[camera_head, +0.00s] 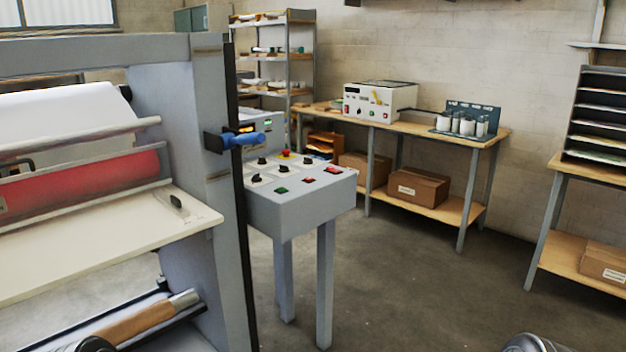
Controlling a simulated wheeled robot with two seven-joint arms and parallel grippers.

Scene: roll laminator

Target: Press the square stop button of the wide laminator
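The wide laminator (205,200) fills the left side, with a red roller (95,182) and a white web above a cream feed table. At its right stands a grey control console (300,208) on legs. Its sloped top carries a green button (281,190) at the front left, a red button (308,180) and another red button (333,170) to the right, several black knobs and a red mushroom button (285,153) at the back. The buttons' exact shapes and labels are too small to tell. Only rounded parts of my arms show at the bottom edge; neither gripper is in view.
A blue handle (246,139) sticks out from the laminator's frame beside the console. A small white machine (380,101) stands on a wooden bench (428,129) at the back. Racks stand behind and at right. The floor (410,290) right of the console is clear.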

